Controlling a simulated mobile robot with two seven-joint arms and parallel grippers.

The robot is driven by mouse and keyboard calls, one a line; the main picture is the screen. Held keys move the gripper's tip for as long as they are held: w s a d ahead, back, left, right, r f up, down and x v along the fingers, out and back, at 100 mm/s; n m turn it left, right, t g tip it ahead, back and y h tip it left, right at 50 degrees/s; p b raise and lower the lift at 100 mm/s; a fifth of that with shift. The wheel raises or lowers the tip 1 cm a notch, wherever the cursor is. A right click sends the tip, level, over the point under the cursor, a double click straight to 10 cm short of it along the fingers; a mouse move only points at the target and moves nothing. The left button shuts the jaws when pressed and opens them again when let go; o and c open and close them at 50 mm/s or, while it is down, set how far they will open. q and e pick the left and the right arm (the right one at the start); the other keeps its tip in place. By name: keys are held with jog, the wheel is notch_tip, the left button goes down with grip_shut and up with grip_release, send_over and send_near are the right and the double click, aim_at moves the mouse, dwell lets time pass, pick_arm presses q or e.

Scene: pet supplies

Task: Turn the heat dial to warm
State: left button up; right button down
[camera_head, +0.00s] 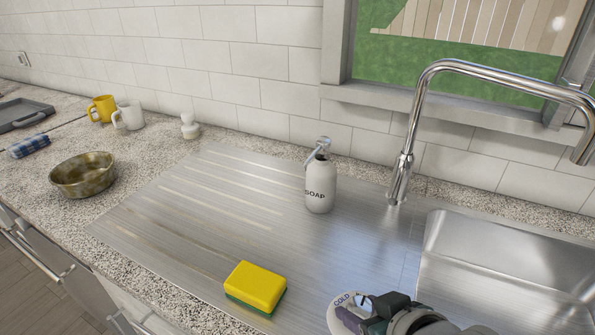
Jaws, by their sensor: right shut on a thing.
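The heat dial (350,318) is at the bottom edge, right of centre, on the steel drainboard. Its round white face carries the word COLD at its upper left, and a purple-grey handle lies across it. My right gripper (368,316) is at the dial, shut on its handle. The gripper and the arm hide the right part of the dial, and the frame edge cuts its lower part, so no warm mark shows. My left gripper is not in view.
A yellow and green sponge (256,286) lies left of the dial. A soap bottle (320,190), a chrome tap (400,170) and the sink basin (500,262) are beyond. A bowl (83,175), mugs (128,116) and a tray (22,114) stand left. The drainboard middle is clear.

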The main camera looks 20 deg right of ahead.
jog(key=shift+c, duration=1.2)
grip_release()
jog(key=shift+s+r, duration=0.2)
jog(key=shift+r, duration=0.15)
jog(key=p+v, duration=0.3)
jog(key=v, duration=0.5)
jog(key=shift+s, duration=0.1)
jog(key=shift+s+r+p, duration=0.3)
jog(key=shift+r, duration=0.05)
